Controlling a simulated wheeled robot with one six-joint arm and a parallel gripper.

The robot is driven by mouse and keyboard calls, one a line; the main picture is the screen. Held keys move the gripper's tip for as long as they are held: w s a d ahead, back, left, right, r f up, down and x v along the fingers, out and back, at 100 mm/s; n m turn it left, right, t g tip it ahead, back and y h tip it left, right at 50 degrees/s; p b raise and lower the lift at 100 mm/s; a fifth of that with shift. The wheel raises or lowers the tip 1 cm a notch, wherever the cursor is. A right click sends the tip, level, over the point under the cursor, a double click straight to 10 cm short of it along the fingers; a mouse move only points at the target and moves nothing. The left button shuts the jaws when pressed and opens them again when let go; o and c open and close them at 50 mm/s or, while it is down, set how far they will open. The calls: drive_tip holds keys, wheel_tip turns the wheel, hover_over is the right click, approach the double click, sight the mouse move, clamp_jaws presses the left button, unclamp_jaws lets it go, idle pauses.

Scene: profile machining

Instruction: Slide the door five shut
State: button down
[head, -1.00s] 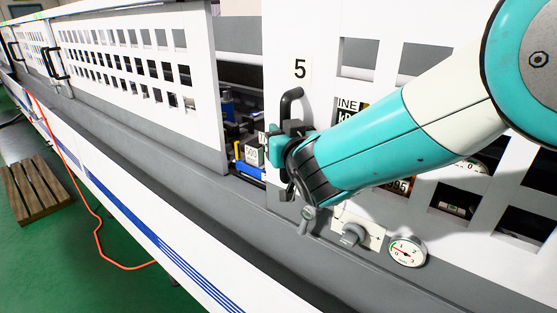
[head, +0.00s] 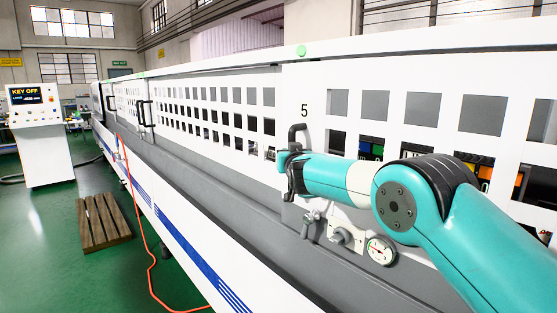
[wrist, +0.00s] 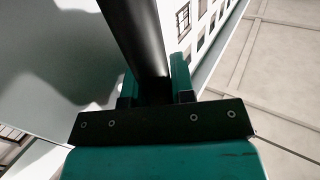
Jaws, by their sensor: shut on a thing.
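Door five (head: 305,86) is the white panel with square holes and a "5" label in the head view. Its left edge meets the neighbouring white panel (head: 200,88), and no open gap shows between them. Its black handle (head: 299,131) stands upright near that edge. My gripper (head: 288,160) is at the handle, with the arm reaching in from the right. In the wrist view, the black handle bar (wrist: 135,35) runs between the teal fingers of my gripper (wrist: 153,88), which is shut on it.
Below the door are a knob (head: 345,236) and a round gauge (head: 380,250). Further left along the machine is another black handle (head: 146,113). A wooden pallet (head: 104,222), an orange cable (head: 150,262) and a control cabinet (head: 38,135) stand left on the green floor.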

drive_tip(key=c, duration=1.2)
unclamp_jaws()
drive_tip(key=shift+c, duration=0.2)
drive_tip(key=s+d+b, duration=0.3)
drive_tip(key=s+b, duration=0.4)
drive_tip(key=s, duration=1)
drive_tip(key=shift+d, duration=0.2)
drive_tip(key=shift+s, duration=0.1)
